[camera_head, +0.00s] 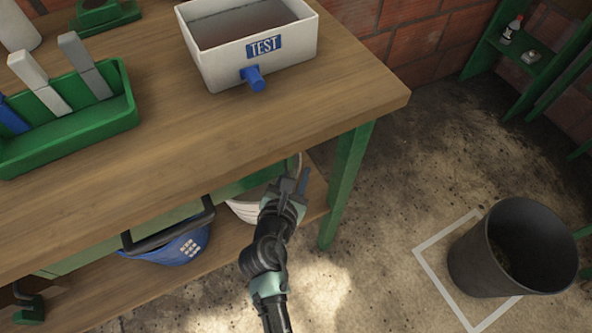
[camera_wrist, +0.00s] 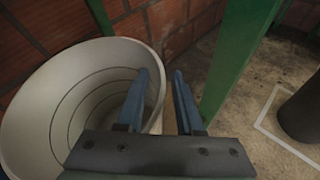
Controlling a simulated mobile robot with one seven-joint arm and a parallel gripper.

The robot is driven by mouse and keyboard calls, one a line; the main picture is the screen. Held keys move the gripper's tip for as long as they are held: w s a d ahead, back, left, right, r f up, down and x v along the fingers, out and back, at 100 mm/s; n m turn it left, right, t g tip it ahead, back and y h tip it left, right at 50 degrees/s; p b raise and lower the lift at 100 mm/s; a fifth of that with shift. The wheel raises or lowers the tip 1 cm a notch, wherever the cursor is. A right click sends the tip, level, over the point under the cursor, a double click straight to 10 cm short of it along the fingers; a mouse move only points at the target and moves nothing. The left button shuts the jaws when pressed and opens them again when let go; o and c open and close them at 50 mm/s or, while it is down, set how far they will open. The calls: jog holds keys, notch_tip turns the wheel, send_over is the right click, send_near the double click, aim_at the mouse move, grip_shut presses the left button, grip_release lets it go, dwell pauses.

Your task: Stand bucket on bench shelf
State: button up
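The white bucket (camera_head: 243,211) is at the right end of the bench's lower shelf (camera_head: 317,196), mostly hidden by my arm and the bench top. In the wrist view the bucket (camera_wrist: 35,110) appears large, with its mouth open towards the camera and ringed inside walls. My gripper (camera_head: 295,182) is at the bucket's right side, under the bench top's edge. In the wrist view its two blue fingers (camera_wrist: 162,80) stand apart. The left finger is over the bucket's mouth, the right finger outside, with the rim between them. The bucket's base is hidden.
A green bench leg (camera_head: 347,185) stands close right of my gripper. A dark bin (camera_head: 480,262) stands in a marked floor square. A white TEST tub (camera_head: 215,60) sits above on the bench.

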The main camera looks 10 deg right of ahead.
jog(key=p+v, duration=0.3)
jog(key=v, duration=0.9)
